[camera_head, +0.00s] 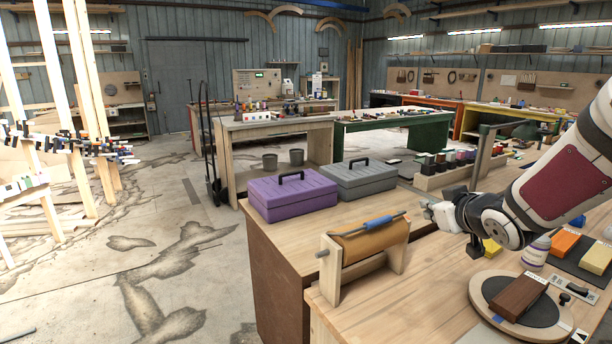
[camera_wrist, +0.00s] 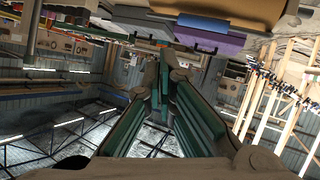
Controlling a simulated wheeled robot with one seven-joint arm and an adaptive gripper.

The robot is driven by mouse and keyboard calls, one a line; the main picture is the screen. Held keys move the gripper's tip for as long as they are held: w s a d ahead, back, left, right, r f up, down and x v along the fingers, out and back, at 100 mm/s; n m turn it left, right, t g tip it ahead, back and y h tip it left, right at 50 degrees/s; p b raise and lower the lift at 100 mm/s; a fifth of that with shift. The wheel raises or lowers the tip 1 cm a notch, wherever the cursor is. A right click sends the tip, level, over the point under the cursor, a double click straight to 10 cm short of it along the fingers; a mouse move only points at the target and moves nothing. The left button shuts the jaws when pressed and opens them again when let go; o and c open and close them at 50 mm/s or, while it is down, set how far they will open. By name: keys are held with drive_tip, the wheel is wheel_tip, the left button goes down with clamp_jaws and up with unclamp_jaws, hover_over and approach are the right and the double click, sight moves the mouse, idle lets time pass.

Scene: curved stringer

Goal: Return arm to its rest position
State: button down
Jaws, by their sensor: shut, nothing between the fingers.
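My arm (camera_head: 560,185) reaches in from the right edge in the head view, raised above the wooden workbench (camera_head: 430,278). My gripper (camera_head: 428,207) is at its left end, pointing left, just right of the wooden roller stand as seen in the picture. In the wrist view the fingers (camera_wrist: 163,82) come together at their tips and hold nothing. The wrist view is upside down, with benches along the top and the ceiling lights below.
The roller stand (camera_head: 333,272) has a blue-gripped bar. A purple toolbox (camera_head: 292,196) and a grey toolbox (camera_head: 360,180) stand behind it. A round board (camera_head: 482,290) with a brown block (camera_head: 519,297) lies below my arm. Open floor (camera_head: 150,260) is at left.

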drive_tip(key=s+a+m+g, duration=0.2)
drive_tip(key=s+a+g, duration=0.2)
drive_tip(key=s, duration=1.4)
drive_tip(key=s+a+m+g+h, duration=0.1)
drive_tip(key=s+a+g, duration=0.3)
drive_tip(key=s, duration=1.4)
drive_tip(key=shift+r+m+g, duration=0.25)
drive_tip(key=shift+m+g, duration=0.25)
drive_tip(key=shift+s+a, duration=0.1)
